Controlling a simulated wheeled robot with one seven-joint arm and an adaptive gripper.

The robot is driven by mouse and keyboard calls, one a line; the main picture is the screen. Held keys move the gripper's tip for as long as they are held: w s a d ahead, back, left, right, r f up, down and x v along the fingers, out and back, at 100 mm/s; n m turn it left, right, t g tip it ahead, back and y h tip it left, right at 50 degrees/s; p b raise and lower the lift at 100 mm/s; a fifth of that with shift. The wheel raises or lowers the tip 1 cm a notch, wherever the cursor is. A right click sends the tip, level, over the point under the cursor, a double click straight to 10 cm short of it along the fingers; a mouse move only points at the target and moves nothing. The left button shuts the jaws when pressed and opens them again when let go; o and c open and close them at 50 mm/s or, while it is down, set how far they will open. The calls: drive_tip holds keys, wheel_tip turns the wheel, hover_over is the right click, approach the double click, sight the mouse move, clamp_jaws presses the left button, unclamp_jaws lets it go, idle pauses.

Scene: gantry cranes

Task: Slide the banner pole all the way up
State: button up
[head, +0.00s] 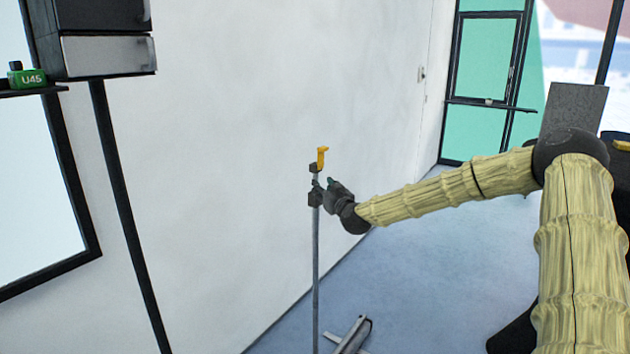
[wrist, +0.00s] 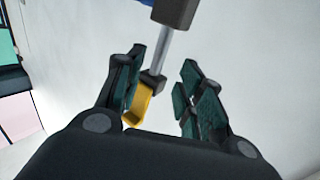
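The banner pole (head: 316,255) is a thin grey upright rod standing off the white wall. A yellow hook (head: 322,157) sits at its top, with a dark collar (head: 315,197) a little below. My gripper (head: 325,187) is beside the pole at collar height, just below the hook. In the wrist view, my gripper (wrist: 162,78) is open, its fingers apart. The yellow hook (wrist: 138,104) and the pole's thin rod (wrist: 162,52) show between them, the hook nearer the left finger. A dark block (wrist: 174,12) is beyond. I cannot tell whether a finger touches the pole.
The pole's metal foot (head: 352,336) stands on the blue-grey floor. The white wall (head: 250,130) is behind the pole. A glazed door (head: 487,75) is at the back; floor is clear in between.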

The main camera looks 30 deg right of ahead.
drive_tip(key=shift+w+d+p, duration=0.15)
drive_tip(key=shift+w+d, duration=0.15)
drive_tip(key=shift+w, duration=0.95)
drive_tip(key=shift+w+d+p, duration=0.15)
drive_tip(key=shift+w+d, duration=0.1)
drive_tip(key=shift+w, duration=1.05)
drive_tip(key=shift+w+d+p, duration=0.15)
drive_tip(key=shift+w+d, duration=0.15)
drive_tip(key=shift+w, duration=0.95)
